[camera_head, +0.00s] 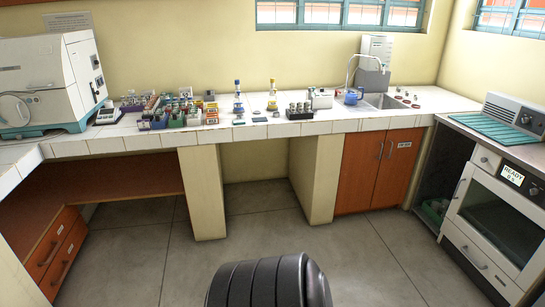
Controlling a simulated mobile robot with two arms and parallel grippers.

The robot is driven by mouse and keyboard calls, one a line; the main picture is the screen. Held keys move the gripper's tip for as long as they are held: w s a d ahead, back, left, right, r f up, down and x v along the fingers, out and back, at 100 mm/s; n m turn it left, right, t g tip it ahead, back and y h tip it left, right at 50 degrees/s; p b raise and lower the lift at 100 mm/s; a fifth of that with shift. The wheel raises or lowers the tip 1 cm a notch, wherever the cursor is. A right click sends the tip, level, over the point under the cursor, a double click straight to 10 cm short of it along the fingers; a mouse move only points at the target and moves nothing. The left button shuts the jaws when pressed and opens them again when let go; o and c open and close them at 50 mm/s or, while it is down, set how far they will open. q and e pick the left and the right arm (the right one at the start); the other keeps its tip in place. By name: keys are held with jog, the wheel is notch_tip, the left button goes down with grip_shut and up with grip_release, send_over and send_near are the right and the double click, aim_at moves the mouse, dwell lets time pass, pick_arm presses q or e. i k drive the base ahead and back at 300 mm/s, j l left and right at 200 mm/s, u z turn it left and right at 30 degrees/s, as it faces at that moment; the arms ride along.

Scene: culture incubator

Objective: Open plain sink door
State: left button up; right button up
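The sink cabinet under the counter at the right has two orange-brown doors side by side. The left one is the plain sink door (356,178), with no label, and it is shut. Its upright metal handle (380,150) is near its right edge, by the seam. The labelled sink door (402,172) at its right bears a white label and has its own upright handle near the seam; it is also shut. The sink (384,101) is set in the counter above. Neither of my grippers is in view.
The tiled counter (345,124) carries several racks, flasks and bottles. A pale pillar (316,178) stands just left of the sink cabinet. An oven-like appliance (492,225) stands at the right. The grey floor (385,255) before the sink doors is clear.

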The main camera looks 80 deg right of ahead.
aim_at(362, 151)
jog(key=z, duration=3.45)
jog(key=i+l+u, duration=0.15)
jog(key=i, duration=0.4)
jog(key=i+l+u, duration=0.1)
jog(key=i, duration=0.45)
